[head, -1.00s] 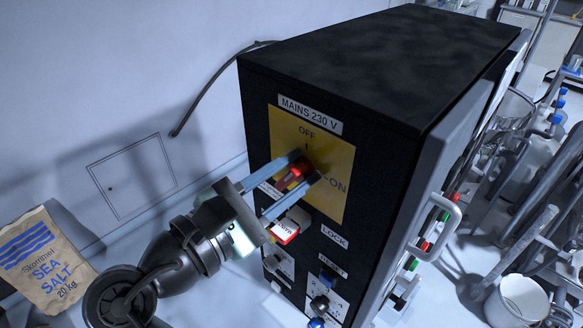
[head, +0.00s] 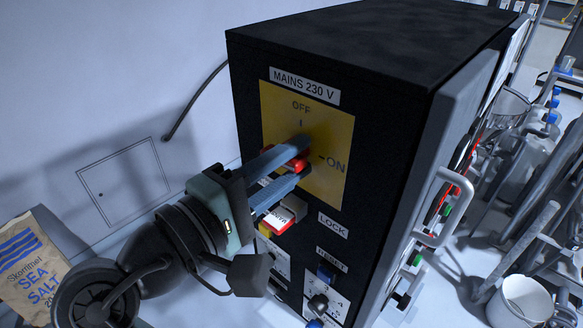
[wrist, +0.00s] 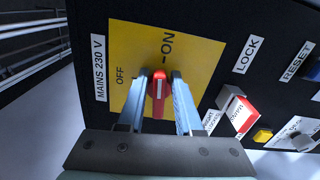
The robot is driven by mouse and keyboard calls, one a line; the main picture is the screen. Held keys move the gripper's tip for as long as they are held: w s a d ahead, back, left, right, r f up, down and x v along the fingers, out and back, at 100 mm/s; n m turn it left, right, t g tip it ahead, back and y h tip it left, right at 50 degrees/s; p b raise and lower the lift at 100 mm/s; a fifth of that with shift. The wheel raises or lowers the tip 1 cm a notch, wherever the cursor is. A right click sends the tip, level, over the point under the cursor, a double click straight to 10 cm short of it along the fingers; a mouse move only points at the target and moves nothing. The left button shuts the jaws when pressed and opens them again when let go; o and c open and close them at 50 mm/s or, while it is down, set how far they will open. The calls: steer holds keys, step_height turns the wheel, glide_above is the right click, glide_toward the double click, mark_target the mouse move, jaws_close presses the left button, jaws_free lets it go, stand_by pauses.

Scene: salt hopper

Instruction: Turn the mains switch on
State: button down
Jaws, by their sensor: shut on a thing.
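The mains switch is a red handle (wrist: 158,88) with a white line, on a yellow plate (head: 330,120) marked OFF at the top and ON at the right. The plate is on the front of a black cabinet (head: 395,130). My gripper (head: 305,157) is shut on the handle, one finger on each side. In the wrist view my gripper (wrist: 160,88) has the handle between its fingers, with the white line running up the picture, roughly toward the ON mark. In the head view the fingers hide most of the handle.
Below the switch are a red and white tagged part (head: 280,216), a LOCK label (head: 332,226) and a blue RESET button (head: 326,272). A sea salt bag (head: 30,265) stands at lower left. A grey cabinet handle (head: 440,207) juts out at right, near a white bucket (head: 520,302).

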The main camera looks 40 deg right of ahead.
steer(key=shift+f+m+b, duration=0.25)
steer(key=shift+m+b, duration=0.05)
steer(key=shift+m, duration=0.2)
steer(key=shift+r, duration=0.1)
steer(key=c, duration=0.8)
jaws_free()
steer(key=shift+c, duration=0.2)
steer(key=s+a+b, duration=0.1)
steer(key=a+b, duration=0.2)
steer(key=a, duration=1)
steer(key=shift+s, duration=0.35)
steer(key=shift+w+d, duration=0.1)
